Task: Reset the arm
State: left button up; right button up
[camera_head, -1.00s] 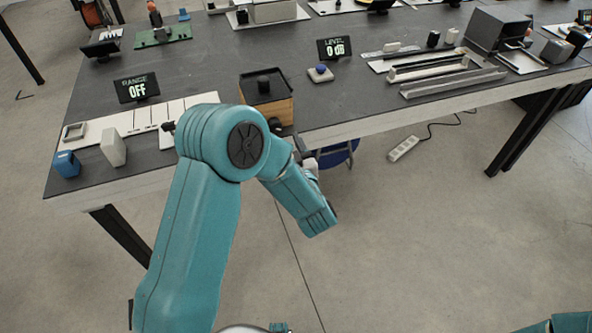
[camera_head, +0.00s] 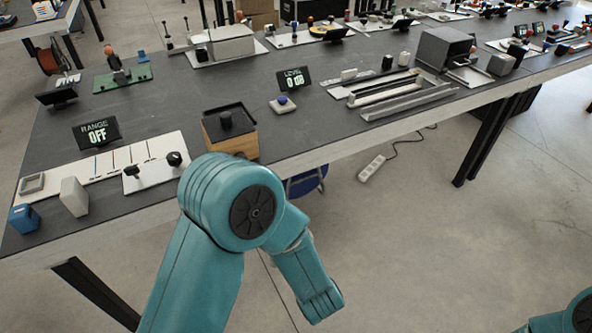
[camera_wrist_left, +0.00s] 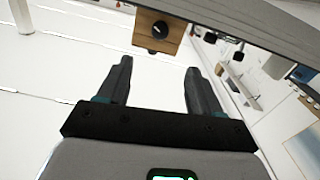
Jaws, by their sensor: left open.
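My left arm (camera_head: 225,205), teal, rises from the bottom of the head view, bends at a large round joint and points down to the right, in front of the table's near edge. Its gripper does not show in the head view. In the left wrist view my left gripper (camera_wrist_left: 158,78) is open, with two dark fingers apart and nothing between them. A wooden box with a dark knob (camera_wrist_left: 160,30) shows beyond the fingertips. Only a small teal piece of my right arm (camera_head: 580,312) shows at the bottom right of the head view; its gripper is out of view.
The dark table (camera_head: 300,130) holds a RANGE display reading OFF (camera_head: 97,132), a wooden box (camera_head: 230,130), a LEVEL display (camera_head: 293,79), metal rails (camera_head: 410,102), a blue block (camera_head: 24,218) and a pale block (camera_head: 74,197). Bare floor (camera_head: 420,250) lies in front. A power strip (camera_head: 371,168) lies there.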

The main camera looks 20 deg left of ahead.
pick_arm(q)
jog(key=s+a+r+g+y+p, duration=0.1)
jog(key=a+g+p, duration=0.1)
jog(key=a+p, duration=0.35)
notch_tip(320, 180, down, 6)
jog(key=a+m+h+p, duration=0.2)
jog(key=h+p, duration=0.2)
jog(key=h, duration=0.1)
jog(key=s+d+f+m+g+h+p, duration=0.2)
jog(key=s+d+f+m+g+h, duration=0.2)
jog(key=s+d+f+h, duration=0.45)
jog(key=s+d+f+m+g+h, duration=0.2)
jog(key=s+d+g+h, duration=0.3)
jog(key=s+d, duration=0.3)
jog(key=shift+s+d+f+m, duration=0.15)
jog(key=shift+d+f+m, duration=0.05)
jog(key=shift+d+m, duration=0.4)
